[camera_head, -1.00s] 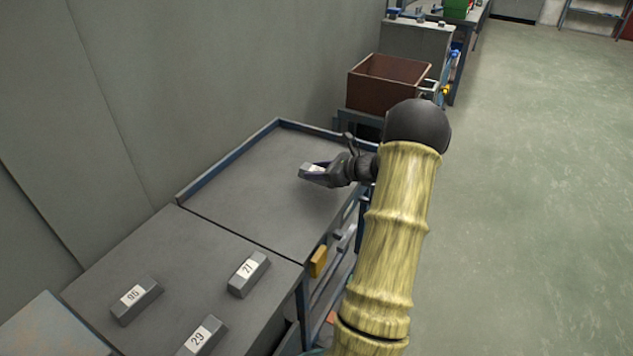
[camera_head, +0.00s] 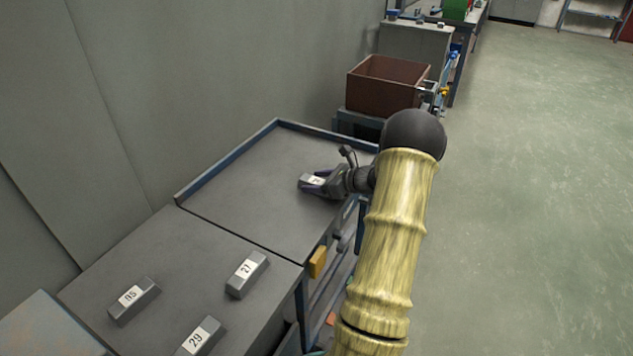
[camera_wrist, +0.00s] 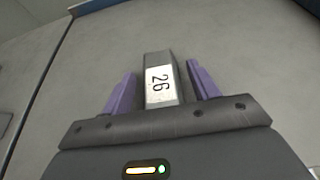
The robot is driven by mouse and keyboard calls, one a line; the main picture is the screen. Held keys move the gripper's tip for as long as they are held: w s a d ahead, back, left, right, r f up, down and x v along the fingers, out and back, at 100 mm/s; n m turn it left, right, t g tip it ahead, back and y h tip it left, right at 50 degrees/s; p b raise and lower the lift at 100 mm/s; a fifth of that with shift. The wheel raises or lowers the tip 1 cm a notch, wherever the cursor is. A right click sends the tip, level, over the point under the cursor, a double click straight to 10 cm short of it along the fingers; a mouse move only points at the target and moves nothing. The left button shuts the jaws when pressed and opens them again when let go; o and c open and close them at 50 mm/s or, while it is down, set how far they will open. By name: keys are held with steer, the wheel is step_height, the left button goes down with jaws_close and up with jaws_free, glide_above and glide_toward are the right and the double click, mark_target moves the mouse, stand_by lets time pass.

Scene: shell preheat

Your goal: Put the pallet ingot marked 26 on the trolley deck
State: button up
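The ingot marked 26 (camera_wrist: 161,85) is a grey block with a white label. It lies on the trolley deck (camera_head: 255,180), the grey surface with a raised blue rim, towards its right side. The ingot also shows at the tip of my gripper in the head view (camera_head: 311,181). My gripper (camera_wrist: 162,82) is around the ingot, one purple finger on each side. Narrow gaps show between the fingers and the ingot, so it is open. In the head view my gripper (camera_head: 322,182) is low over the deck, partly covering the ingot.
Ingots marked 27 (camera_head: 246,274), 29 (camera_head: 200,337) and one with a less clear label (camera_head: 134,300) lie on the nearer grey surface (camera_head: 150,250). A brown bin (camera_head: 385,88) stands beyond the deck. A wall runs along the left; open floor is right.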

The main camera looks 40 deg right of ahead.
steer(key=shift+r, duration=0.1)
steer(key=p+v, duration=0.1)
steer(key=v, duration=1.1)
steer(key=shift+p, duration=0.3)
